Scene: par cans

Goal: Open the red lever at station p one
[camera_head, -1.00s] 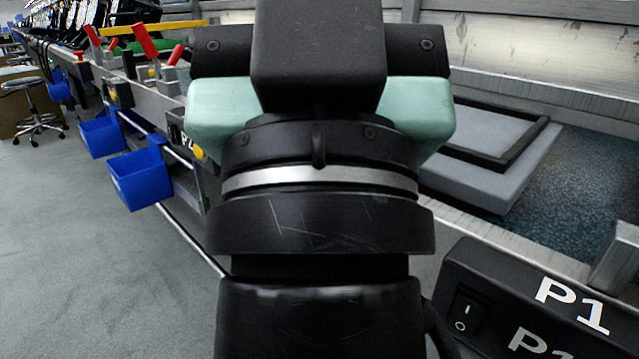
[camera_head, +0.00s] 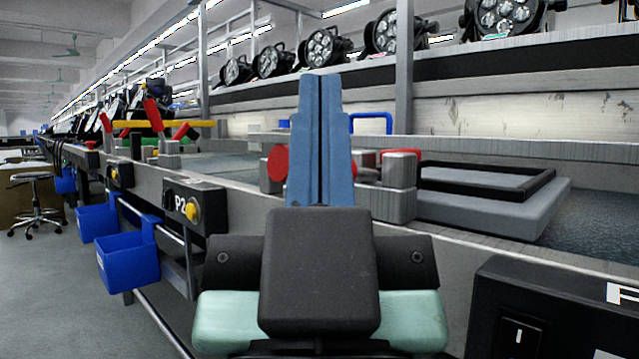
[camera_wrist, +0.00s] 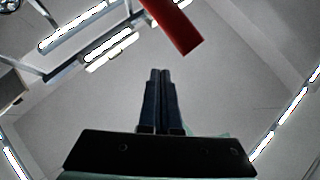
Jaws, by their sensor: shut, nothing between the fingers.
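My gripper (camera_head: 320,84) is shut and empty, its blue fingers pointing forward and up in the head view. Behind the fingers stands a grey metal clamp block (camera_head: 388,200) on the bench edge. A red rounded end (camera_head: 278,163) shows just left of the fingers, and a red piece (camera_head: 404,154) shows just right; the fingers hide what lies between. In the wrist view, a red lever bar (camera_wrist: 174,24) hangs at the top, beyond and slightly right of my shut fingertips (camera_wrist: 161,74). A gap shows between bar and fingertips in that picture; contact is not seen.
A black switch box (camera_head: 545,312) is at the lower right, its label cut off. Station P2 box (camera_head: 195,206) and other red levers (camera_head: 153,115) are to the left. Blue bins (camera_head: 128,264) hang off the bench. A grey pad with black frame (camera_head: 500,205) lies right.

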